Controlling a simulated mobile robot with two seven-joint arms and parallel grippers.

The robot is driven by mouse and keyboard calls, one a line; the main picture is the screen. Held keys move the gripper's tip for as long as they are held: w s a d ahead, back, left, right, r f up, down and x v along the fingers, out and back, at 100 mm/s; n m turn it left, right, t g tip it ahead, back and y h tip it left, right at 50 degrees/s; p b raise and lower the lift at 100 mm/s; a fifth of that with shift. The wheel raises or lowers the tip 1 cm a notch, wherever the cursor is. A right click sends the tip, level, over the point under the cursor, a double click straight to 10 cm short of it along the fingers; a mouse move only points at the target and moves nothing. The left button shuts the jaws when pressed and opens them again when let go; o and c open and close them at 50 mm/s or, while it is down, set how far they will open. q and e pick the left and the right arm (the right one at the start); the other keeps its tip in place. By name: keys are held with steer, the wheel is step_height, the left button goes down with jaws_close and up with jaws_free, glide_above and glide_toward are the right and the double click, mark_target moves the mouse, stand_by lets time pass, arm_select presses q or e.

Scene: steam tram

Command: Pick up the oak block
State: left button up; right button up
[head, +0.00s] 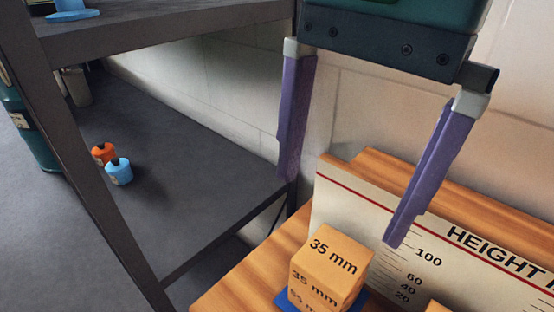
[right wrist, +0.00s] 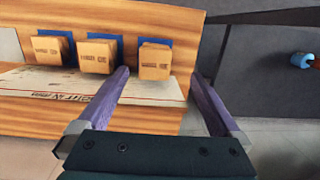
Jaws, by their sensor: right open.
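A light wooden block (head: 330,262) marked "35 mm" stands on a blue pad (head: 352,303) on the wooden bench in the head view. In the right wrist view, three similar wooden blocks stand on blue pads; the right one (right wrist: 155,62) appears between my fingertips. The frames do not show clearly which is oak. My right gripper (head: 340,212) has two purple fingers spread wide, with nothing between them. It hangs above and behind the 35 mm block in the head view, apart from it. My left gripper is not in view.
A cream height board (head: 405,225) with a printed scale stands behind the blocks, near the right finger. Another block (head: 437,307) is cut off at the bottom edge.

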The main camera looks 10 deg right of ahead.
mark_target(337, 252)
steer(key=d+f, duration=0.1)
steer(key=w+d+h, duration=0.1)
steer(key=shift+w+d+f, duration=0.25)
steer(key=shift+d+f, duration=0.05)
steer(key=shift+f, duration=0.1)
steer(key=f, duration=0.2)
steer(key=shift+s+a+f, duration=0.1)
steer(key=shift+s+f, duration=0.1)
steer(key=shift+f, duration=0.1)
steer(key=shift+s+a+f+p, duration=0.1)
steer(key=shift+a+f+p, duration=0.05)
steer(key=shift+f, duration=0.9)
steer(key=shift+s+a+f+p, duration=0.1)
steer(key=shift+a+f+p, duration=0.1)
steer(key=shift+f, duration=0.85)
steer(key=shift+a+f+p, duration=0.15)
steer(key=shift+f, duration=0.9)
steer(key=c, duration=1.3)
steer(key=shift+c, duration=0.2)
